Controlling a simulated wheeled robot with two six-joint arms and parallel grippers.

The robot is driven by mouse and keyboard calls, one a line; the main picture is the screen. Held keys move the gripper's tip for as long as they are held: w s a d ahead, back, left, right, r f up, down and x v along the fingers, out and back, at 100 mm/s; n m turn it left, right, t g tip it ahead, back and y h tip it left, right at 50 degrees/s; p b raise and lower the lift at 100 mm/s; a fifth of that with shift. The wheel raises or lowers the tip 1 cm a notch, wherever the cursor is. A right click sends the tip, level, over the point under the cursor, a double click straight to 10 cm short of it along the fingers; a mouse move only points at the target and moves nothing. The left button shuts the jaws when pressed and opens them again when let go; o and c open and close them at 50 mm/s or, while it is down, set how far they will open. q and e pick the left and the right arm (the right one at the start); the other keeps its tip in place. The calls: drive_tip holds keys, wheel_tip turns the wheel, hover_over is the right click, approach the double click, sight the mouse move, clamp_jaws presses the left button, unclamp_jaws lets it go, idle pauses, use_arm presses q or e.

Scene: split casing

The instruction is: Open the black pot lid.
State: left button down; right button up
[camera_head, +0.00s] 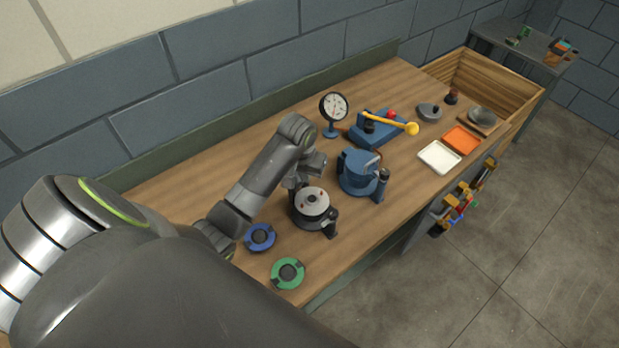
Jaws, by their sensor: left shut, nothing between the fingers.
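The black pot (300,216) stands on the workbench (215,170). A grey disc-shaped lid (313,201) with small red marks lies on its top. A black part (332,222) sticks out at its front right side. My left gripper (296,184) points down just behind the pot, close to the lid's far left edge. It is shut and empty. I cannot tell whether it touches the pot, as the wrist partly hides the fingers. My right gripper is out of view.
A blue pot (350,181) stands close to the right. A dial gauge (334,106) and a blue fixture with a yellow lever (392,119) are behind. A blue disc (260,237) and green disc (287,273) lie in front. A white tray (439,157) and orange tray (463,139) lie right.

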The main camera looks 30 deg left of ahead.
use_arm(q)
wheel_tip(320, 180, up, 6)
drive_tip(key=d, duration=0.2)
drive_tip(key=shift+s+d, duration=0.3)
drive_tip(key=shift+s, duration=0.15)
drive_tip(key=shift+f, duration=0.1)
idle(0.5)
